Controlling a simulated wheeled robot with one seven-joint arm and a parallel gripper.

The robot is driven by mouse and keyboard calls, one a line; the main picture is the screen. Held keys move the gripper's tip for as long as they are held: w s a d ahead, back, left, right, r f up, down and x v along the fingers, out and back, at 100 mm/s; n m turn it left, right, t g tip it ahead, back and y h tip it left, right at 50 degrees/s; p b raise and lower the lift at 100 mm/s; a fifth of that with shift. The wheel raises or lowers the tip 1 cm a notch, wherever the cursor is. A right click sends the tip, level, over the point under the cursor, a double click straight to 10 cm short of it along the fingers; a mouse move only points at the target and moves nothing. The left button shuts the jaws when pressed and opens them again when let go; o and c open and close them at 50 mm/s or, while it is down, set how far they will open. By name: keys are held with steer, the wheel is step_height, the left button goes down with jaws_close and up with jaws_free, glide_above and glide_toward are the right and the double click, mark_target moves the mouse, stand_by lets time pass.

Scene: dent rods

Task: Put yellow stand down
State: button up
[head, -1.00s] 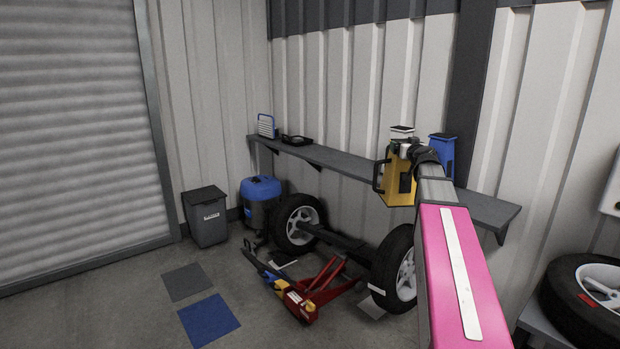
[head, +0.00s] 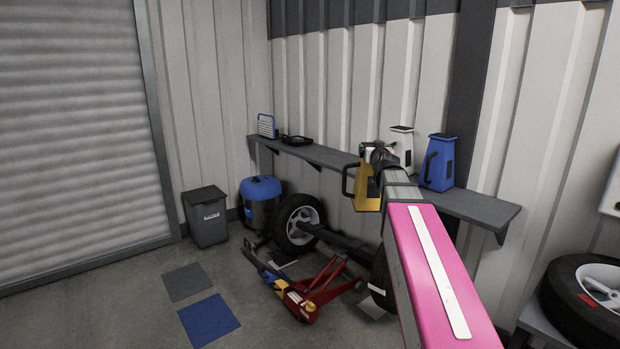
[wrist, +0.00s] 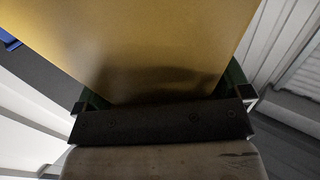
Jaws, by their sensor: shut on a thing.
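The yellow stand (head: 367,194) is a tapered block with a dark handle on its left side. My gripper (head: 379,157) is shut on its top and holds it in front of the wall shelf (head: 320,158). My gripper and arm hide part of the stand in the head view. In the wrist view the yellow stand (wrist: 140,45) fills the upper middle, right against my gripper (wrist: 160,105). I cannot tell whether the stand's base touches anything.
A white stand (head: 402,148) and a blue stand (head: 437,165) stand on the shelf to the right. A black tray (head: 296,140) and a blue-framed lamp (head: 267,126) are at its left end. Wheels (head: 298,222) and a red jack (head: 318,290) sit below. Floor squares (head: 208,320) lie left.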

steer(key=shift+a+r, duration=0.1)
steer(key=shift+a, duration=2.35)
